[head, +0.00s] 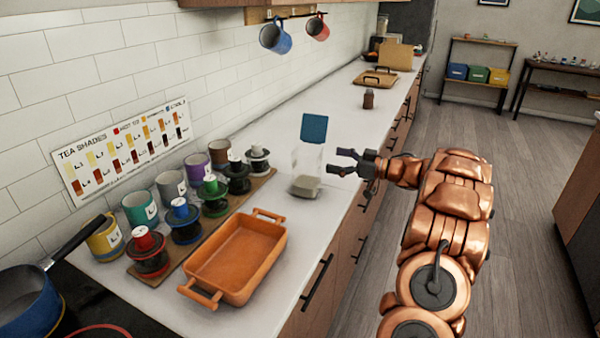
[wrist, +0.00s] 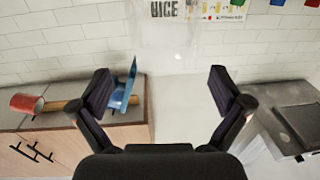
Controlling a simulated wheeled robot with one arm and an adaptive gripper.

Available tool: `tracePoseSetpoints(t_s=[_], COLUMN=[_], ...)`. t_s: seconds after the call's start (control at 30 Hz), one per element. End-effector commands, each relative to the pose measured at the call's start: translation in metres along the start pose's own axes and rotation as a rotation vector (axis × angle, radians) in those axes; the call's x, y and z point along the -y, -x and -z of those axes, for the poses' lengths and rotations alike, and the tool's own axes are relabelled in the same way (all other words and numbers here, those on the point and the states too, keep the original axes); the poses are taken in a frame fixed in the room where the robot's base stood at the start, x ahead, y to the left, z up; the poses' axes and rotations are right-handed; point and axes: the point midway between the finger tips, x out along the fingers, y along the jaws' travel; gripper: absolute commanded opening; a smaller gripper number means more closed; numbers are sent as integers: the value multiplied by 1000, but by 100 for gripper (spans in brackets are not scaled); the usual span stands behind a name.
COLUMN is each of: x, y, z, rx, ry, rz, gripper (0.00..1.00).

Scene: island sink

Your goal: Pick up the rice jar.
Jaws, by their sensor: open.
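The rice jar (head: 306,165) is clear, with a blue lid (head: 314,128) and pale contents at its base. It stands upright on the white counter, right of the colored spools. My gripper (head: 338,161) is open and empty, just right of the jar and pointing at it, with a gap apparent between them. In the wrist view, my fingers (wrist: 165,98) are spread wide. The jar's dark RICE label (wrist: 165,9) shows at the top middle, beyond the fingers; the clear body is hard to make out there.
An orange baking dish (head: 237,258) stands in front of the jar. Spools and mugs (head: 171,187) crowd the left along the wall. A small brown jar (head: 368,98) stands farther back. Mugs (head: 275,38) hang above. Counter behind the jar is mostly clear.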

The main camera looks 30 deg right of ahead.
Motion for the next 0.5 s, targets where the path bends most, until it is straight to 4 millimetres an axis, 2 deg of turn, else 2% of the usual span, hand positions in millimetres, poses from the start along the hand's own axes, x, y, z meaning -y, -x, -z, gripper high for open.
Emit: tracePoseSetpoints(t_s=[0.2, 0.5], x=[8, 12], y=[-34, -68], z=[1, 6], rx=[0, -2], ry=[-3, -4], rz=[27, 33], gripper=[100, 100])
